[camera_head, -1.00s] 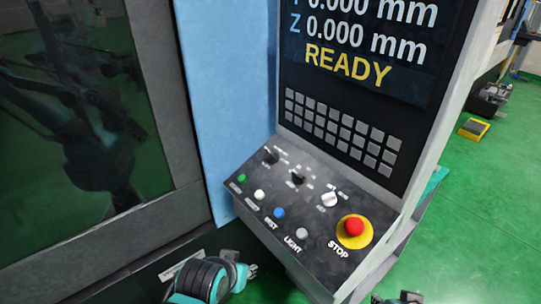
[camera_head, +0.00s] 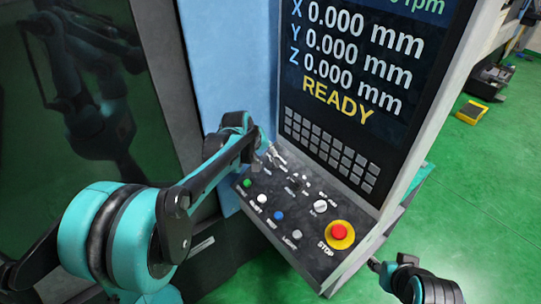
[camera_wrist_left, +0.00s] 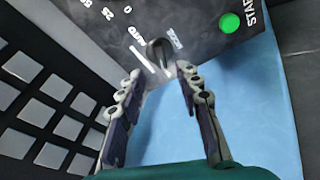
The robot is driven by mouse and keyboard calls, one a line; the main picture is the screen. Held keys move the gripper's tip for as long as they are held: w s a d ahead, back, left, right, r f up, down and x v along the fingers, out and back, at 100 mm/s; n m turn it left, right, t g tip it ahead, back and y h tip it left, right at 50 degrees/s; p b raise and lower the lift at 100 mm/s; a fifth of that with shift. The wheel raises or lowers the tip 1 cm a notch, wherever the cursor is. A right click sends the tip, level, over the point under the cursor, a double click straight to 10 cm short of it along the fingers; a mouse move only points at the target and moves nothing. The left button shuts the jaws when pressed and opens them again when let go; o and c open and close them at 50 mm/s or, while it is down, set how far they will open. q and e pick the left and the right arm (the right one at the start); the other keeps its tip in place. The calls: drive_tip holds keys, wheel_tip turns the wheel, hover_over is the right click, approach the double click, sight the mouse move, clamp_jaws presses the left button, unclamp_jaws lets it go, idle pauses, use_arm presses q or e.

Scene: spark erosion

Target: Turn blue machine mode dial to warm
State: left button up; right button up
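The blue machine (camera_head: 228,60) has a sloping black control panel (camera_head: 310,238) with several dials and buttons. A black dial (camera_wrist_left: 158,50) with small printed labels around it shows in the left wrist view; I cannot read which is warm. My left gripper (camera_head: 274,155) is over the panel's far left corner, and hides that dial in the head view. In the left wrist view my left gripper (camera_wrist_left: 160,72) is open, its fingertips apart just short of the dial, which lies between and beyond them. My right gripper (camera_head: 376,265) is low at the right, its fingers unclear.
A second black dial (camera_head: 295,184) and a white knob (camera_head: 320,206) are on the panel. A green button (camera_head: 247,183) and a red stop button (camera_head: 339,231) on yellow are there too. The screen (camera_head: 360,60) reads READY above a grey keypad (camera_head: 330,146).

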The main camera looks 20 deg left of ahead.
sight(272, 162)
use_arm(q)
drive_tip(key=x, duration=0.7)
drive_tip(key=shift+f, duration=0.2)
drive_tip(key=shift+b, duration=0.3)
clamp_jaws()
